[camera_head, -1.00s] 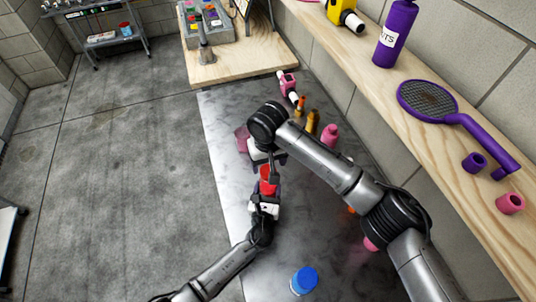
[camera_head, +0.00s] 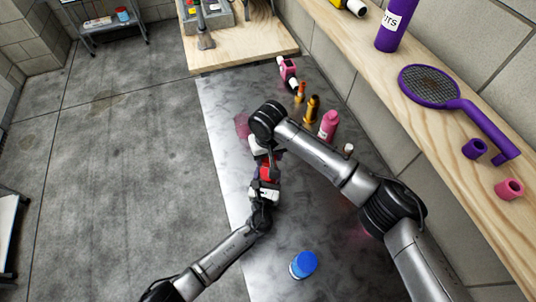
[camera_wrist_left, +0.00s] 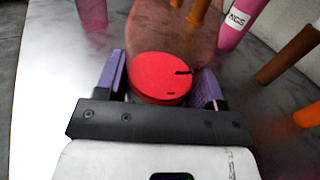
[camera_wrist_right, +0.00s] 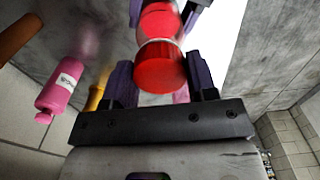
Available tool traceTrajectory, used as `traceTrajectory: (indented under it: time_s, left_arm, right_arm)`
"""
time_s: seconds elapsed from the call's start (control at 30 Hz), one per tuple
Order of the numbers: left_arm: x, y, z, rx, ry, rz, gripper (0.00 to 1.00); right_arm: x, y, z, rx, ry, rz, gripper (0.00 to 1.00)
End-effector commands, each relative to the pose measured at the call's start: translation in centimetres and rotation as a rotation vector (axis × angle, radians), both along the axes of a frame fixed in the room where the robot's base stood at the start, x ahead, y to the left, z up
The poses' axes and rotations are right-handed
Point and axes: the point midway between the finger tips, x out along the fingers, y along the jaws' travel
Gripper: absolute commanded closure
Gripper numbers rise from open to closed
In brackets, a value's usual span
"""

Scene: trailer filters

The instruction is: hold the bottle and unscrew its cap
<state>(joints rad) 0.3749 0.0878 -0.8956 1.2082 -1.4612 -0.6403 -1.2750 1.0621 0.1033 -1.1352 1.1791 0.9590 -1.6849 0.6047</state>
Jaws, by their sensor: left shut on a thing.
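A red bottle (camera_head: 266,174) is held between my two grippers above the metal table in the head view. My left gripper (camera_head: 264,191) is shut on the bottle; the left wrist view shows a flat red end (camera_wrist_left: 160,78) between its purple fingers. My right gripper (camera_head: 267,157) is at the bottle's far end. In the right wrist view, the red cap (camera_wrist_right: 160,66) with a pale band above it lies between the fingertips, which look spread on both sides of it. Whether they touch the cap is unclear.
A blue-capped container (camera_head: 303,264) stands on the metal table (camera_head: 225,105) near the front. A wooden shelf (camera_head: 385,85) runs along the right.

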Motion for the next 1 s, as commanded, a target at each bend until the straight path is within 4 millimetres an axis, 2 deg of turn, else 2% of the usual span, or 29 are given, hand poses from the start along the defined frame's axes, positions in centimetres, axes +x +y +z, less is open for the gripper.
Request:
traceTrajectory:
  time_s: [0.03, 0.3, 0.4, 0.6, 1.0]
  left_arm:
    - [-0.01, -0.02, -0.02, 0.000, 0.000, 0.000, 1.00]
    - [-0.01, -0.02, -0.02, 0.000, 0.000, 0.000, 1.00]
    - [-0.01, -0.02, -0.02, 0.000, 0.000, 0.000, 1.00]
    - [-0.02, -0.02, -0.02, 0.000, 0.000, -0.001, 1.00]
    - [-0.01, -0.02, -0.02, 0.000, 0.000, 0.000, 1.00]
  right_arm:
    - [0.00, 0.01, 0.02, 0.000, 0.000, 0.000, 0.52]
    - [0.01, 0.00, 0.03, 0.000, 0.000, 0.000, 0.78]
    - [0.01, 0.00, 0.03, 0.000, 0.000, 0.035, 0.79]
    - [0.01, 0.00, 0.05, 0.000, 0.000, 0.247, 0.79]
    - [0.01, 0.00, 0.05, 0.000, 0.000, 0.253, 0.79]
